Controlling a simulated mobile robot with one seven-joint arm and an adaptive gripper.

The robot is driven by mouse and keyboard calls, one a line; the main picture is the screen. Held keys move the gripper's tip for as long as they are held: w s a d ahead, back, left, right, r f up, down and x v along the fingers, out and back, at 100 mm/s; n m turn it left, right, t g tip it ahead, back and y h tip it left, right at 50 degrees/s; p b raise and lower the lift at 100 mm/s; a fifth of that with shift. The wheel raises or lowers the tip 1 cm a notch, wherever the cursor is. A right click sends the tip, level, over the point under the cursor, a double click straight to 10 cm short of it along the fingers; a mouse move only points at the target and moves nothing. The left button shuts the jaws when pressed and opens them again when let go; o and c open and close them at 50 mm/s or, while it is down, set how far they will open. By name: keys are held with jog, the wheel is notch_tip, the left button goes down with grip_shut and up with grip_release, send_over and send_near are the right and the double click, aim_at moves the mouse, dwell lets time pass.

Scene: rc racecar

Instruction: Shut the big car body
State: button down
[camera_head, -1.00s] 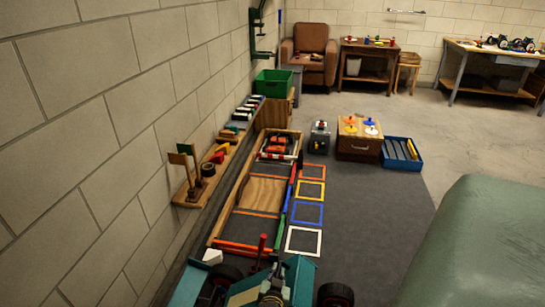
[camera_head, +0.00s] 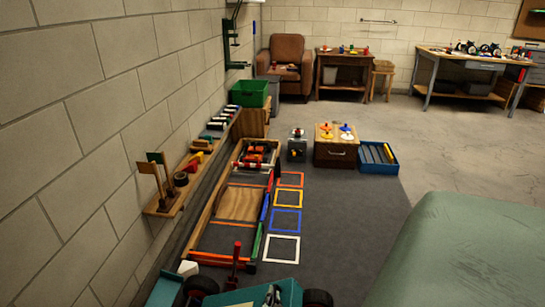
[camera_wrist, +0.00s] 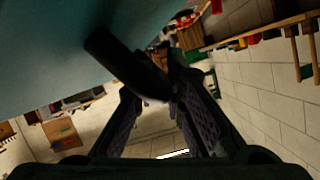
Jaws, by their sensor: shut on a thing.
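The big car's teal body (camera_head: 262,296) shows at the bottom edge of the head view, with dark wheels (camera_head: 318,298) beside it; most of it is cut off. In the wrist view a teal panel of the body (camera_wrist: 45,55) fills the upper left. A dark round bar (camera_wrist: 112,55) sticks out from that panel. My gripper (camera_wrist: 155,92) is shut on this bar, with a finger on each side. The gripper cannot be made out clearly in the head view. How far the body stands open is hidden.
A red-topped post (camera_head: 236,255) stands just beyond the car. A wooden-edged track (camera_head: 203,218) runs along the left wall, with a wall shelf (camera_head: 165,207) above it. A green padded surface (camera_head: 470,255) takes up the lower right. Grey floor (camera_head: 345,215) between is free.

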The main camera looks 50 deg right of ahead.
jog(key=c, duration=1.7)
grip_release()
jog(key=shift+o, duration=0.2)
jog(key=shift+r, duration=0.1)
notch_tip(320, 180, up, 10)
jog(key=shift+f, duration=0.1)
jog(key=shift+c, duration=0.2)
